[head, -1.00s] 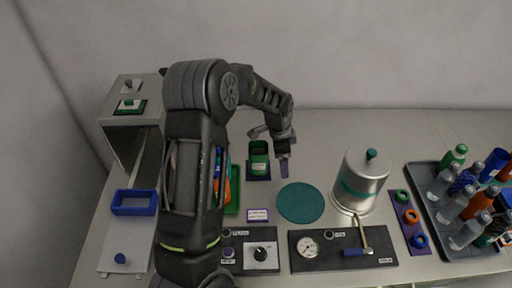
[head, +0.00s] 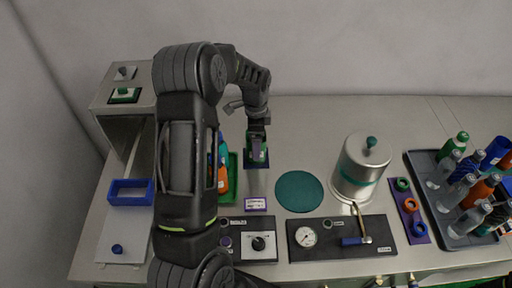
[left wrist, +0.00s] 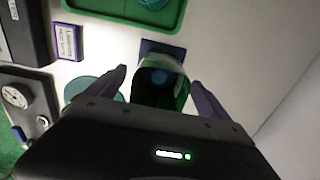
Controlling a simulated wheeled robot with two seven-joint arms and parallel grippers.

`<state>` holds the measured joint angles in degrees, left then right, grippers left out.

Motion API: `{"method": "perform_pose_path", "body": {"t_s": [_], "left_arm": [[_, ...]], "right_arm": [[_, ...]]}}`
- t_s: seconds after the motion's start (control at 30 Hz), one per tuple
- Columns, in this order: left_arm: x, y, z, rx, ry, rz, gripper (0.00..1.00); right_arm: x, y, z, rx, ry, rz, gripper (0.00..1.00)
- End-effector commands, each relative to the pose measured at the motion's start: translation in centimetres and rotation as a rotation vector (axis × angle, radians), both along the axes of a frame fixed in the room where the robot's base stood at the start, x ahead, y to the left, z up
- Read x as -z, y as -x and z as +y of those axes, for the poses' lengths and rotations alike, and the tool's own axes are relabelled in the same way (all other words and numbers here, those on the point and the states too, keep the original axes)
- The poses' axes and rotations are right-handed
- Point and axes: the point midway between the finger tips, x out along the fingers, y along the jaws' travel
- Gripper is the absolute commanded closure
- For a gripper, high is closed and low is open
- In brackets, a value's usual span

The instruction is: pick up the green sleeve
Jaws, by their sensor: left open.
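The green sleeve (head: 264,155) stands on a small dark purple-blue pad behind the white label card. In the head view my left gripper (head: 257,150) is over it and hides much of it. In the left wrist view the dark green sleeve (left wrist: 164,86) lies between the two spread fingers of the left gripper (left wrist: 160,88), with a bluish spot inside its rounded outline. The gripper is open; I cannot tell whether either finger touches the sleeve. The pad (left wrist: 163,48) shows just beyond it. My right gripper is in neither view.
A green tray (head: 234,192) with bottles is left of the sleeve, partly behind my arm. A teal disc (head: 299,191) and a metal canister (head: 360,170) are to the right. A bottle rack (head: 425,195) stands far right. The table behind the canister is clear.

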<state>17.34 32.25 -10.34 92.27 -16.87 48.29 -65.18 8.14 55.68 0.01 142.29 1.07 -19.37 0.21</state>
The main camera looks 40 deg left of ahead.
Motion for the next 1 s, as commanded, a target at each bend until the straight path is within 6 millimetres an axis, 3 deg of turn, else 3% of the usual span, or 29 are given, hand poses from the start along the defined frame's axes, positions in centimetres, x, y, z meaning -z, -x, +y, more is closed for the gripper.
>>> {"method": "perform_pose_path", "body": {"t_s": [0.27, 0.67, 1.0], "left_arm": [[0.1, 0.0, 0.0, 0.000, 0.000, 0.000, 0.09], [5.1, 0.0, -0.1, 0.000, 0.000, 0.000, 0.09], [5.2, 0.0, -0.1, -0.001, -0.001, -0.001, 0.09]], "right_arm": [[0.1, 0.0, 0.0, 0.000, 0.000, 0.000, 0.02], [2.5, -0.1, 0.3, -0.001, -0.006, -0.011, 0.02], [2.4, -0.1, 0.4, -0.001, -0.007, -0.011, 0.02]]}}
